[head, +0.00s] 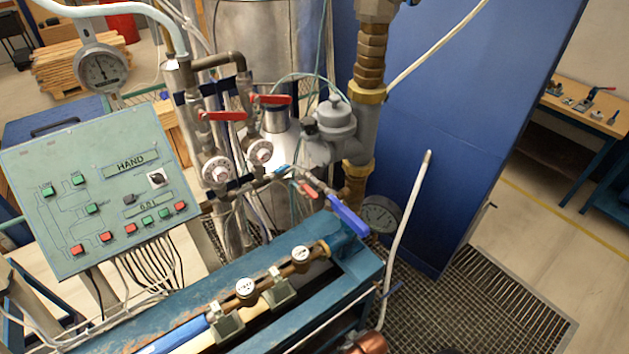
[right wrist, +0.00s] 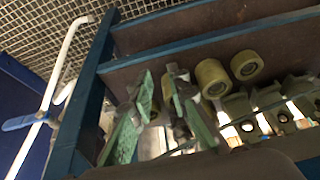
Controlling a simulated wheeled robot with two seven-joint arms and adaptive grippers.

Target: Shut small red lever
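The small red lever (head: 308,190) sits on thin pipework in the middle of the head view, just left of the big blue lever (head: 348,216). It slants down to the right. The small red lever cannot be made out in that view. My left gripper is in neither view.
Two larger red levers (head: 222,115) (head: 270,99) sit higher on the pipes. A green control panel (head: 100,185) stands at left. A blue bench (head: 245,262) carries meters in front. A blue lever on a white pipe (right wrist: 24,122) is left of my right gripper, near a blue frame.

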